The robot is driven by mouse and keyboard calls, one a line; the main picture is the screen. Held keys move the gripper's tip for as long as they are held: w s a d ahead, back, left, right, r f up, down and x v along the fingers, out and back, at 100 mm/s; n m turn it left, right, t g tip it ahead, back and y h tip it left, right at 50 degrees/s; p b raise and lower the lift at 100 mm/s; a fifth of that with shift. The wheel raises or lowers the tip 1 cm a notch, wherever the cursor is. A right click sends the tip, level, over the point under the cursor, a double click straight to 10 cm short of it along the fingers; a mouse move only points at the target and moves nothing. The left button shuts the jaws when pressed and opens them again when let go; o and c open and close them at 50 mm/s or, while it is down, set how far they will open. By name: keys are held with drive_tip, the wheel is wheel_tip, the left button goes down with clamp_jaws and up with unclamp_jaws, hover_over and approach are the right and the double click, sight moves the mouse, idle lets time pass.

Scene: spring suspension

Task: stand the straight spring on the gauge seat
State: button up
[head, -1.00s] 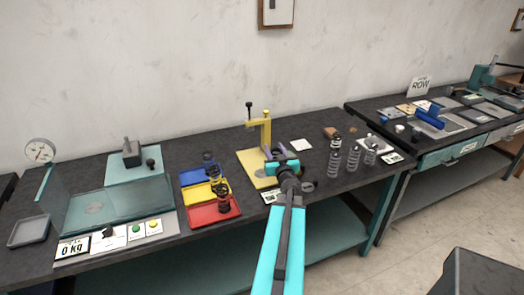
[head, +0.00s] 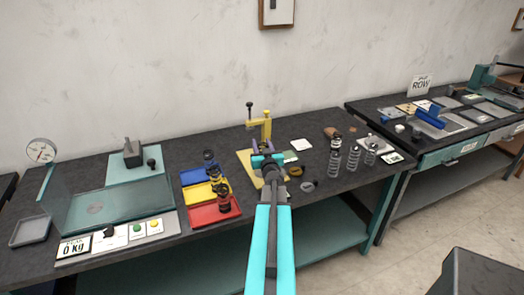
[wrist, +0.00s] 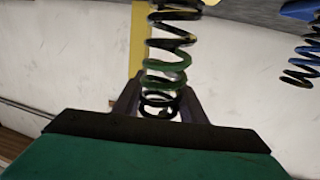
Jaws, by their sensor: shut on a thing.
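My gripper (head: 264,150) is over the yellow fixture's base plate in the head view. In the wrist view its dark fingers (wrist: 155,98) are shut on a dark coil spring (wrist: 168,48), which runs up the picture between them and past the top edge. The spring looks fairly straight; its far end is out of view. In the head view my gripper and arm hide the held spring. A round seat (head: 95,209) lies on the teal press with the dial at the left, with nothing standing on it. I cannot tell for certain that this is the gauge seat.
The yellow fixture (head: 267,128) has an upright post and arm. Blue, yellow and red trays (head: 230,213) with spring units stand to its left. Several springs (head: 335,160) stand to the right. A dark ring (head: 308,186) lies by my arm. Free bench lies at the front right.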

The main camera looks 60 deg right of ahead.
drive_tip(key=shift+w+f+p, duration=0.15)
drive_tip(key=shift+f+p, duration=0.15)
drive_tip(key=shift+f, duration=1.45)
drive_tip(key=shift+f, duration=0.15)
drive_tip(key=o, duration=1.2)
drive_tip(key=shift+a, duration=0.1)
drive_tip(key=v, duration=1.1)
drive_tip(key=shift+s+p, duration=0.3)
drive_tip(key=shift+s, duration=0.05)
